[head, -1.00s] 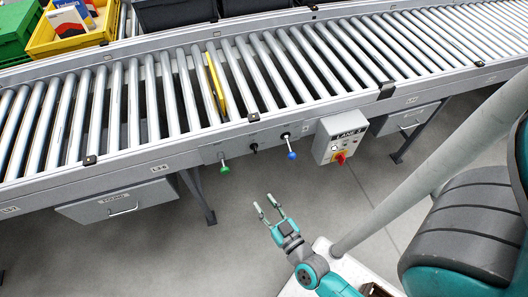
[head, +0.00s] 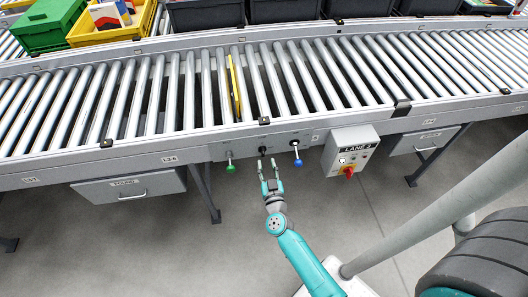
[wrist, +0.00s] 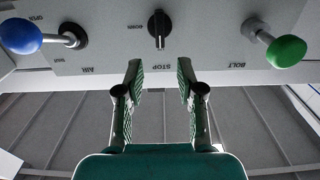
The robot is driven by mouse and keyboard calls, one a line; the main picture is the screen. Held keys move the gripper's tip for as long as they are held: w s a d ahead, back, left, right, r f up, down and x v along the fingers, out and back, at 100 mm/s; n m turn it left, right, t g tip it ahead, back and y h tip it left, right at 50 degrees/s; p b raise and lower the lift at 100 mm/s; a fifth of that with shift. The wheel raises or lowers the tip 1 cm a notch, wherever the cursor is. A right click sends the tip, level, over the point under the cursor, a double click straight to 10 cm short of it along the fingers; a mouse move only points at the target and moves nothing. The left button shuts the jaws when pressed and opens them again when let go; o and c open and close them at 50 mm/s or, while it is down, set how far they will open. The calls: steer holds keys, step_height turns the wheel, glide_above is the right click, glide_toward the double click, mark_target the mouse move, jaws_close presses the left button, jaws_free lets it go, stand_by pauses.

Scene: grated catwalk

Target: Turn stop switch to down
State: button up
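The stop switch is a small black knob on the grey panel of the conveyor's side rail, between a green-knobbed lever and a blue-knobbed lever. In the head view the switch (head: 262,150) is just beyond my gripper (head: 268,172). In the wrist view the switch (wrist: 159,29) is at top centre, with a pale mark on its bar and STOP lettered by it. The panel lettering is upside down there. My gripper (wrist: 159,72) is open and empty, its fingertips apart and lined up either side of the switch, not visibly touching it.
The green-knobbed lever (head: 230,167) and blue-knobbed lever (head: 297,162) stick out on either side. A LANE box (head: 350,150) with a red knob stands to the right. A drawer (head: 130,190) hangs at left. The floor below is clear.

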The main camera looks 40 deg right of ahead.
mark_target(263, 151)
steer(key=x, duration=0.6)
steer(key=shift+w+d, duration=0.2)
steer(key=shift+w, duration=0.1)
steer(key=shift+c, duration=0.2)
jaws_close()
